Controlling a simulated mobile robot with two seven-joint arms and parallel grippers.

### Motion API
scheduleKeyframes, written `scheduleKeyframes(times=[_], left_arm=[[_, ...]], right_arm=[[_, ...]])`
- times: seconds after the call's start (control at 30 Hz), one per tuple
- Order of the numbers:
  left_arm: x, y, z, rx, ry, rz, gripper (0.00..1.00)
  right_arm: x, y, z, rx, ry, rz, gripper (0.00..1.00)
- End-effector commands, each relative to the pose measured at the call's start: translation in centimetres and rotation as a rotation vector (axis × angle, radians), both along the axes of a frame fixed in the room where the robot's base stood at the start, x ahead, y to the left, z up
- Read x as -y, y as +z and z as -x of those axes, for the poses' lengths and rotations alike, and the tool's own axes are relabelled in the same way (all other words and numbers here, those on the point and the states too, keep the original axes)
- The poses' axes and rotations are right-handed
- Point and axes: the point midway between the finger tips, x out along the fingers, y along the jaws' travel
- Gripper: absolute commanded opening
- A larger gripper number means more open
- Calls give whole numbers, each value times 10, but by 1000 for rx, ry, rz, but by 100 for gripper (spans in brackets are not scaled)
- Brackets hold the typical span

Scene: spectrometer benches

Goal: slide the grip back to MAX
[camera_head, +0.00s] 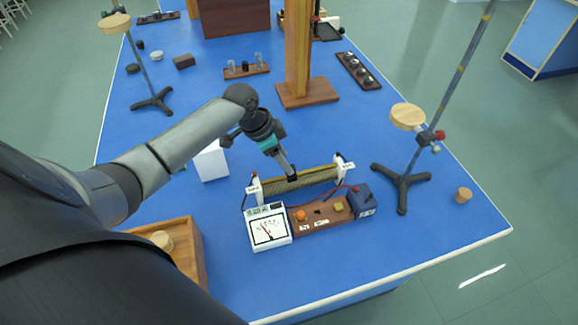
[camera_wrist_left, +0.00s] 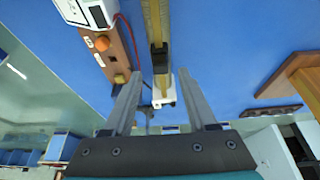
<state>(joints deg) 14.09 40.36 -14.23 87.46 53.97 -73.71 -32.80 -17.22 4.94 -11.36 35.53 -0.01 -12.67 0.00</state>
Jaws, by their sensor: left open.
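The rheostat (camera_head: 322,181) is a ribbed coil with a yellowish rod above it, lying between two white end posts. Small labels on the left post (camera_head: 257,190) and right post (camera_head: 343,166) are too small to read, so I cannot tell which end is MAX. A dark grip (camera_wrist_left: 158,57) sits on the rod in the left wrist view. My left gripper (camera_head: 290,176) is over the coil, left of its middle. In the left wrist view its two fingers (camera_wrist_left: 160,78) stand apart, one each side of the rod. I see nothing held. My right gripper is out of view.
In front of the rheostat are a meter (camera_head: 268,229), a wooden board (camera_head: 312,217) with an orange knob, and a dark blue box (camera_head: 362,203) with a red wire. A tripod stand (camera_head: 401,181) is to the right. A white block (camera_head: 211,163) is left.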

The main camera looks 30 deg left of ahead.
Motion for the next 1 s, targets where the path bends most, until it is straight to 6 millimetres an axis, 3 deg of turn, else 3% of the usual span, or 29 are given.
scheduleKeyframes(times=[0.23,0.63,1.0], left_arm=[[8,-28,-9,2,0,1,57],[9,-33,-11,1,0,0,56],[9,-33,-11,1,0,-1,15]], right_arm=[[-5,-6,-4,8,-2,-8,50],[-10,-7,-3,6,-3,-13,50],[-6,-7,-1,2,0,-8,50]])
